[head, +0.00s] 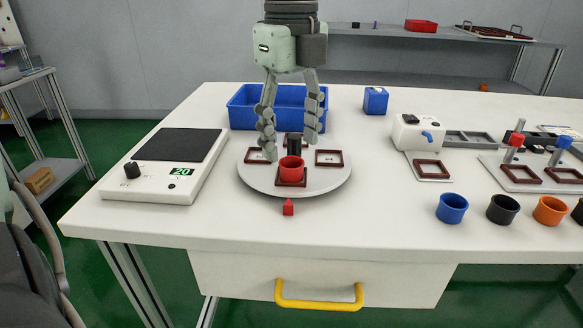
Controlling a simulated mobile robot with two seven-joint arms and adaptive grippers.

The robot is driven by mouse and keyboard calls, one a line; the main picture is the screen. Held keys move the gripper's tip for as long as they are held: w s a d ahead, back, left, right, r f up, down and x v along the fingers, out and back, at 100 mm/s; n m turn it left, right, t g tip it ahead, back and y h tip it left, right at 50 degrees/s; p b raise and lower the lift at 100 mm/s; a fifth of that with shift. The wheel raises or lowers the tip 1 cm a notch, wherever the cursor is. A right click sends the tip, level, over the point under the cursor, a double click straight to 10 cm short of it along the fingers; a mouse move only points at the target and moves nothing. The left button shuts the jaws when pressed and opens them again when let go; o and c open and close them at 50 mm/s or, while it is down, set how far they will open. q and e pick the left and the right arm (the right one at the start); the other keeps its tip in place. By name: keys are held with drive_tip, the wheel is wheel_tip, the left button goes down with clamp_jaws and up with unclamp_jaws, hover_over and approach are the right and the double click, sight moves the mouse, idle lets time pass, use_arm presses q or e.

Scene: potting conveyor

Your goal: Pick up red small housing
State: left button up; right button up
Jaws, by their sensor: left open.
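A small red cup-shaped housing (291,169) stands upright in a dark red square frame on the round grey turntable (325,188), at its front. A small black housing (308,152) stands behind it on the turntable. My left gripper (293,148) hangs down from above with its fingers spread apart. Its fingertips are above and around the red housing's area, one to the left and one to the right and higher. I see no contact with the housing. My right gripper is not in view.
A blue bin (240,110) stands behind the turntable. A white scale (150,187) is at left. Blue (452,209), black (502,210) and orange (550,211) cups line the right front. A red pointer (288,208) lies before the turntable.

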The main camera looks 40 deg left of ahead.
sight(291, 157)
use_arm(q)
wheel_tip(291, 157, down, 4)
drive_tip(key=shift+w+r, duration=0.1)
drive_tip(key=shift+f, duration=0.2)
drive_tip(key=c, duration=0.9)
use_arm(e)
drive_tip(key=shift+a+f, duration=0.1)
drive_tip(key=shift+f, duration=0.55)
use_arm(q)
drive_tip(key=shift+r, duration=0.1)
